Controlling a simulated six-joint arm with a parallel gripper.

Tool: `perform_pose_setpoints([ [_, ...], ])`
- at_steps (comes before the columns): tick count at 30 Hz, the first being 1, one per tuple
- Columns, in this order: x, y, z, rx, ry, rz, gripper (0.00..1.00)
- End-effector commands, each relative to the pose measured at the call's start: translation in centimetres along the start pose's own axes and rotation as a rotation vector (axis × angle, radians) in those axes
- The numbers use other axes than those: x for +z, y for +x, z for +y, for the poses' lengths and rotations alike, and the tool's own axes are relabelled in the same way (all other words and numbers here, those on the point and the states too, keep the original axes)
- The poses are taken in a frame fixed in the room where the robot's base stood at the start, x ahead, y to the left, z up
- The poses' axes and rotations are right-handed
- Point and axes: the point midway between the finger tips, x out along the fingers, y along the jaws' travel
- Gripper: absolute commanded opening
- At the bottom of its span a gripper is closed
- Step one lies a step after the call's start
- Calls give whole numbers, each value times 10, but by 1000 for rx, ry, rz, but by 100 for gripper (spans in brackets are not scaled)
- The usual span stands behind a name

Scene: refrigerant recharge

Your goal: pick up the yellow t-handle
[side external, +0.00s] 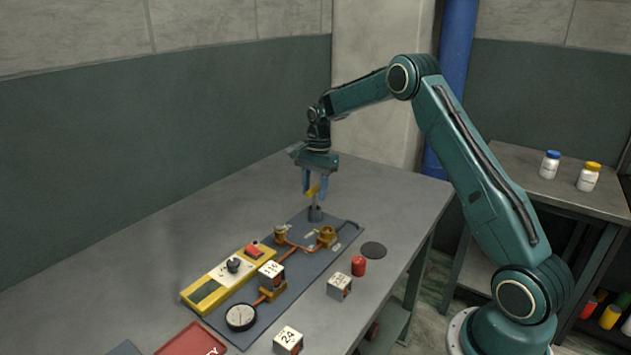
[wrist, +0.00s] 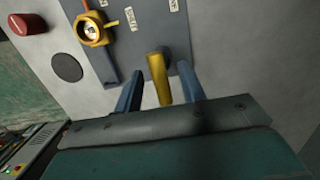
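The yellow t-handle (side external: 312,191) sits at the top of a grey post (side external: 315,213) at the far end of the grey-blue panel (side external: 336,244). My gripper (side external: 314,193) points down over it, with its blue fingers on either side of the handle. In the wrist view the yellow t-handle (wrist: 157,76) lies between the two fingertips of my gripper (wrist: 160,69). Gaps show between the handle and both fingers, so the gripper is open around it, not clamped. The handle's lower part is partly hidden by the fingers in the side view.
The panel holds brass fittings (side external: 326,237) with copper pipe, a round gauge (side external: 240,317) and a yellow-framed box (side external: 228,278). A red cylinder (side external: 358,266), a dark disc (side external: 373,250) and numbered cubes (side external: 339,287) stand to its right. The table's left side is clear.

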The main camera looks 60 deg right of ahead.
Motion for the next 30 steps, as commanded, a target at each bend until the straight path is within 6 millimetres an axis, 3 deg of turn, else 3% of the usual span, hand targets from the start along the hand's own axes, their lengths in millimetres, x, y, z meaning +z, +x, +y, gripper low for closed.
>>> perform_pose_setpoints([
  [9,-1,29,0,2,0,1,40],
  [24,-1,29,0,1,-1,1,40],
  [30,-1,29,0,1,-1,1,3],
])
